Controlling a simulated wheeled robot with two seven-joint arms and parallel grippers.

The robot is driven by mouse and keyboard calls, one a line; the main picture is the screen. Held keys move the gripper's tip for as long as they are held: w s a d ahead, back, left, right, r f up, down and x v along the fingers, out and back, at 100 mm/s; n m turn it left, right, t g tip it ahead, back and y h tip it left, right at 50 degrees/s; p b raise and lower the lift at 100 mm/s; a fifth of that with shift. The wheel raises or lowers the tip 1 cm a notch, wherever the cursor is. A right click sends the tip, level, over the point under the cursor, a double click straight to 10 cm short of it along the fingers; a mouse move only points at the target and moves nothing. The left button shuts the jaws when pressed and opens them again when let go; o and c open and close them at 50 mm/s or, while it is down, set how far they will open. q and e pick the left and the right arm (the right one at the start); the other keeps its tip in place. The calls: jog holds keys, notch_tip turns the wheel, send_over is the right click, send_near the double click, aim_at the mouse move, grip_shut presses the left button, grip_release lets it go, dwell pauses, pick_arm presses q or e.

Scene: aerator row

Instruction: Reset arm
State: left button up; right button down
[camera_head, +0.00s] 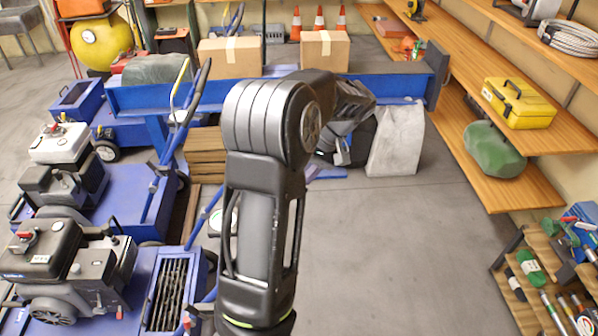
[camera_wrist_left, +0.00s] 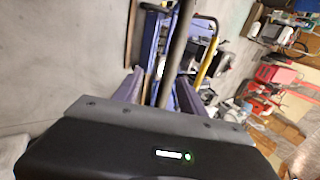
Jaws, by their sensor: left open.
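My left arm rises from the bottom middle of the head view and bends away at the elbow. Its wrist and left gripper (camera_head: 342,152) are small there and partly hidden by the arm, in front of a grey-white block. In the left wrist view the left gripper (camera_wrist_left: 158,90) shows two purple-tinted fingers held apart. A dark bar (camera_wrist_left: 176,45) runs through the view between the fingers; whether it lies within the jaws or beyond them I cannot tell. I see nothing clearly held. My right gripper is not in either view.
Blue aerator machines (camera_head: 115,205) with upright handles stand on the left. A blue beam (camera_head: 240,91) crosses behind my arm, with cardboard boxes (camera_head: 230,57) near it. Wooden shelves (camera_head: 480,120) with a yellow toolbox (camera_head: 519,103) line the right. The floor (camera_head: 420,250) right of my arm is clear.

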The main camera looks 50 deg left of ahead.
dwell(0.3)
pick_arm(q)
jog(key=w+d+f+m+t+h, duration=0.2)
jog(key=w+d+f+m+t, duration=0.4)
jog(key=w+f, duration=0.4)
jog(key=w+d+f+m+t+h, duration=0.1)
jog(key=d+f, duration=0.5)
jog(key=d, duration=0.3)
jog(key=w+d+f+m+t+h, duration=0.1)
jog(key=w+d+f+h, duration=0.1)
jog(key=d+f, duration=0.55)
jog(key=s+d+f+h, duration=0.1)
jog(key=s+d+f, duration=0.2)
jog(key=s+d, duration=0.4)
jog(key=s+d+f+g+h, duration=0.1)
jog(key=s+d+f, duration=0.2)
jog(key=s+d, duration=0.4)
jog(key=s+d+f+m+g+h, duration=0.1)
jog(key=s+d+f, duration=0.2)
jog(key=s+d, duration=0.4)
jog(key=shift+s+d, duration=0.25)
jog(key=shift+s, duration=0.2)
